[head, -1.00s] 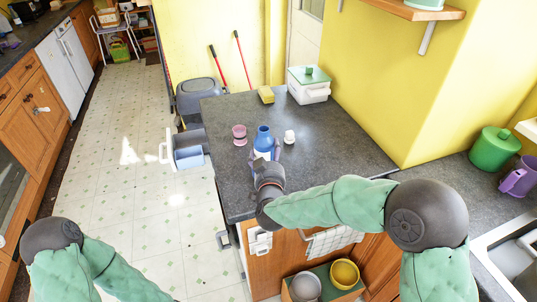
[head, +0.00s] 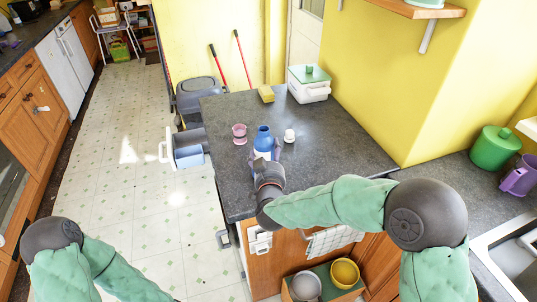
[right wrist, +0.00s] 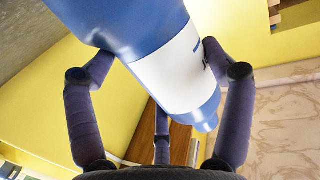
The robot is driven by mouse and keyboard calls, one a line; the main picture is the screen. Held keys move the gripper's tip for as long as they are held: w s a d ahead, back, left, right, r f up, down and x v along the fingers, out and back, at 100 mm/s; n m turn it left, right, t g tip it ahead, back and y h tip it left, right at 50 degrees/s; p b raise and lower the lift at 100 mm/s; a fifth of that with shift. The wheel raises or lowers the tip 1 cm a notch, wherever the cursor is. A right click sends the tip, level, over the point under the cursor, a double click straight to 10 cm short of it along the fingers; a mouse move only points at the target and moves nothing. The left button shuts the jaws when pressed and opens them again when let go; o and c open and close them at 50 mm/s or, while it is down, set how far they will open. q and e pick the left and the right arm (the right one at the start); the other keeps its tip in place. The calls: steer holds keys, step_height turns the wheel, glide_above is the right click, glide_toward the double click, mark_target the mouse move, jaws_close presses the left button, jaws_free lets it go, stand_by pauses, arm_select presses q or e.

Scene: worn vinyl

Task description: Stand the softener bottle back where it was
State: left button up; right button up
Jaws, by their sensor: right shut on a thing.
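The softener bottle (head: 263,136) is blue with a white label and looks roughly upright over the grey worktop. My right gripper (head: 266,155) is shut on it from the near side. In the right wrist view the bottle (right wrist: 170,62) lies between the fingers, which press on both sides of its body. I cannot tell whether its base touches the worktop. My left gripper is outside the views; only my left arm shows at the lower left of the head view.
A pink cup (head: 239,132) stands left of the bottle, and a small white object (head: 289,135) right of it. A yellow sponge (head: 266,94) and a white box with a green lid (head: 309,84) are at the back. The worktop is clear to the right.

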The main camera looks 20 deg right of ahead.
steer(key=shift+f+b, duration=0.3)
steer(key=shift+f, duration=0.05)
stand_by(0.5)
steer(key=o, duration=1.5)
steer(key=shift+o, duration=0.4)
steer(key=shift+f, duration=0.15)
steer(key=shift+s+a, duration=0.1)
steer(key=shift+s, duration=0.1)
steer(key=p+v, duration=0.2)
steer(key=v, duration=0.5)
steer(key=shift+s+p, duration=0.2)
steer(key=shift+p, duration=0.1)
steer(key=shift+s, duration=0.1)
stand_by(0.4)
steer(key=v, duration=1.2)
steer(key=shift+a, duration=0.15)
